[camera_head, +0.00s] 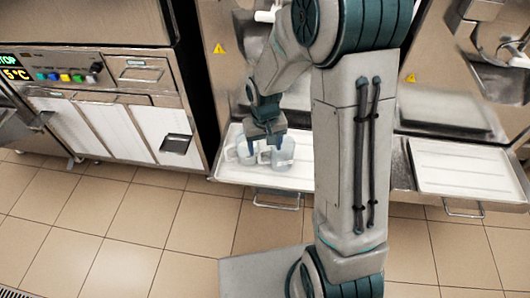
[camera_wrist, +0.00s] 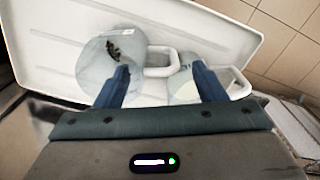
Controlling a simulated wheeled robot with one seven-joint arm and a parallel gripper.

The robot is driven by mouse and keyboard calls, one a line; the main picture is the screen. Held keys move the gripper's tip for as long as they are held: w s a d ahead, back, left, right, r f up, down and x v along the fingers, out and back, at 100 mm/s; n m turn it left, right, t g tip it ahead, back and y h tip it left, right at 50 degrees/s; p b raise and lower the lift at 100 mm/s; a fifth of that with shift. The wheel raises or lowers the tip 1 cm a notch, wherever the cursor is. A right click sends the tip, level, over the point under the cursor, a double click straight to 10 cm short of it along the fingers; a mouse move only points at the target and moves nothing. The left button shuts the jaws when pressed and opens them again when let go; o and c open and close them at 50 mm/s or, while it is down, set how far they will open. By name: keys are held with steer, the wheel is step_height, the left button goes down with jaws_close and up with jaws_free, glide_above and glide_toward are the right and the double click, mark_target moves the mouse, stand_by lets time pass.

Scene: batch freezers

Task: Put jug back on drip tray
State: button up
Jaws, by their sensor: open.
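Two pale translucent jugs stand close together on the white drip tray (camera_head: 232,172) in the head view: a left jug (camera_head: 244,152) and a right jug (camera_head: 283,154). In the wrist view one jug (camera_wrist: 98,72) has dark specks inside and a handle pointing right. The other jug (camera_wrist: 183,90) is beside it, partly covered by a finger, with its handle at the right. My gripper (camera_head: 267,145) is over the jugs, pointing down. In the wrist view its blue fingers (camera_wrist: 160,68) are apart, with the first jug's handle showing between them. I cannot tell whether they touch either jug.
A second white tray (camera_head: 462,168) at the right is empty. A steel machine with coloured buttons (camera_head: 65,77) stands to the left. My arm hides the area between the trays. The tiled floor (camera_head: 130,225) in front is clear at the left.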

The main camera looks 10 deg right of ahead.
step_height(320, 180, up, 6)
steer(key=shift+s+f+p, duration=0.1)
steer(key=shift+p, duration=0.2)
steer(key=s+d+r+t, duration=0.1)
steer(key=s+d+r, duration=0.1)
steer(key=s+r, duration=0.4)
steer(key=s+d+r+m+t, duration=0.1)
steer(key=s+d+r, duration=0.2)
steer(key=s+r, duration=0.3)
steer(key=s, duration=0.4)
steer(key=shift+d, duration=0.2)
